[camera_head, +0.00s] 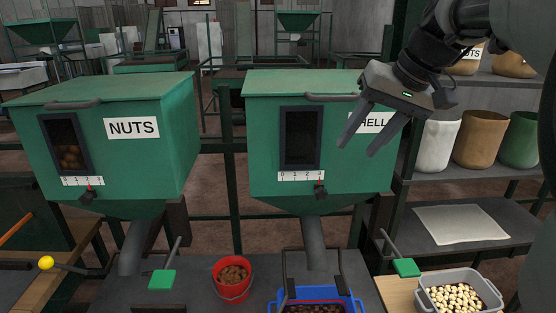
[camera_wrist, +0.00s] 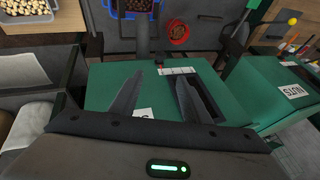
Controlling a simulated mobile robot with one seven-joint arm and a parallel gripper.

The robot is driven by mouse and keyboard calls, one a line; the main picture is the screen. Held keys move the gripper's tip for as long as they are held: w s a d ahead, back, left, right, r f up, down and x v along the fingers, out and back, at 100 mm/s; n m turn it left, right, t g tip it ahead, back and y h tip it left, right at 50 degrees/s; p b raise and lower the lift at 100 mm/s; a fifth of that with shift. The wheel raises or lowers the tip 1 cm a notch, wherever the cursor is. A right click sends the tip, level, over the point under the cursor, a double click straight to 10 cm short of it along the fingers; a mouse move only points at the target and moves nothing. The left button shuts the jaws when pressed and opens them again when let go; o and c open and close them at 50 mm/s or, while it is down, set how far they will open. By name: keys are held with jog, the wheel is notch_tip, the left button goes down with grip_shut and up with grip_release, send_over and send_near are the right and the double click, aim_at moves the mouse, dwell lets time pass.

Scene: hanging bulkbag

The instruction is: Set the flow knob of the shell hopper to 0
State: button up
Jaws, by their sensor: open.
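The shell hopper (camera_head: 262,152) is the green box at centre right in the head view. Its label (camera_head: 370,122) is partly hidden by my gripper. Its dark flow knob (camera_head: 320,190) sits below a white 0-to-3 scale (camera_head: 298,176), with the red pointer at about 3. In the wrist view, the hopper (camera_wrist: 105,88) appears turned round, with the knob (camera_wrist: 160,61) beyond my fingertips beside the scale (camera_wrist: 178,71). My gripper (camera_head: 358,147) is open and empty, in front of the label, above and right of the knob and apart from it.
The nuts hopper (camera_head: 170,160) stands to the left with its own knob (camera_head: 88,195). A dark window (camera_head: 300,140) is on the shell hopper's front. Below are a red bucket (camera_head: 232,279), a blue crate (camera_head: 345,300) and a green-ended lever (camera_head: 406,267). Shelves with sacks (camera_head: 480,138) stand right.

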aim_at(324, 190)
jog(key=b+x, duration=0.1)
jog(key=x, duration=1.5)
jog(key=shift+a+f, duration=0.15)
jog(key=shift+f, duration=0.3)
